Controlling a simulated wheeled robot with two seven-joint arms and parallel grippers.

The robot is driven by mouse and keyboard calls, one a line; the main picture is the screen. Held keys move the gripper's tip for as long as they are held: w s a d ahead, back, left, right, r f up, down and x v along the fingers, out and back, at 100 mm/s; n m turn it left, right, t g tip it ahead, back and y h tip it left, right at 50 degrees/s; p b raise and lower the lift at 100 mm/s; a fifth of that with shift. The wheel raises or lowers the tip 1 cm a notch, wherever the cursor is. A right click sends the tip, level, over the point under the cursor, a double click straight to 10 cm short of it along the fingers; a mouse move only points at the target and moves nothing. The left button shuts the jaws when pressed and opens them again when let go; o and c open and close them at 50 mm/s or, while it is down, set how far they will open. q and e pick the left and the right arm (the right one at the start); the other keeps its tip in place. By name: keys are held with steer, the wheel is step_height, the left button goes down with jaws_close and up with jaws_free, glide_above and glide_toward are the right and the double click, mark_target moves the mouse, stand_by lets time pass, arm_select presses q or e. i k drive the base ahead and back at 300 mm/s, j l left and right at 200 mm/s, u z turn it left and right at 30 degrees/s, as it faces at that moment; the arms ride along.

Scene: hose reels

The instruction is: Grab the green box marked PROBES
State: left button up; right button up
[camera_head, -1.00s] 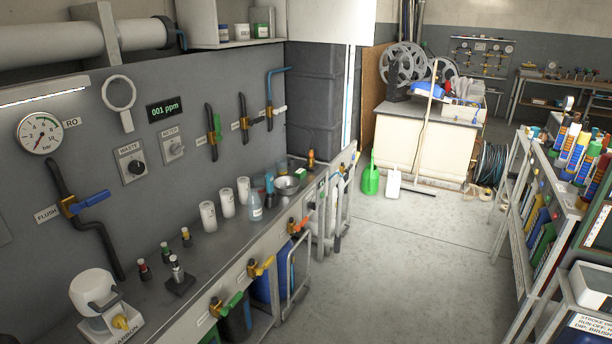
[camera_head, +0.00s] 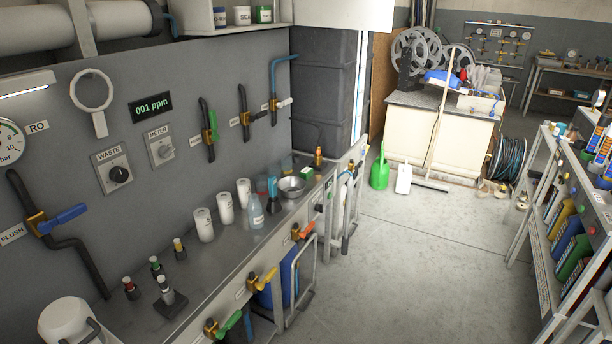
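A small green and white box (camera_head: 307,173) stands at the far end of the grey bench (camera_head: 236,262), just behind and right of a metal bowl (camera_head: 291,187). It is too small for me to read any marking on it, so I cannot tell if it says PROBES. Neither of my grippers is in view.
White canisters (camera_head: 226,208), a spray bottle (camera_head: 256,211) and small vials (camera_head: 157,266) stand on the bench. Coloured valve handles (camera_head: 264,280) jut from its front. The concrete floor (camera_head: 410,270) is open between the bench and the right-hand shelf (camera_head: 540,245).

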mark_target(306, 173)
steer(key=i+l+z, duration=0.4)
steer(key=i, duration=0.3)
steer(key=i+l+z, duration=0.15)
steer(key=i, duration=0.2)
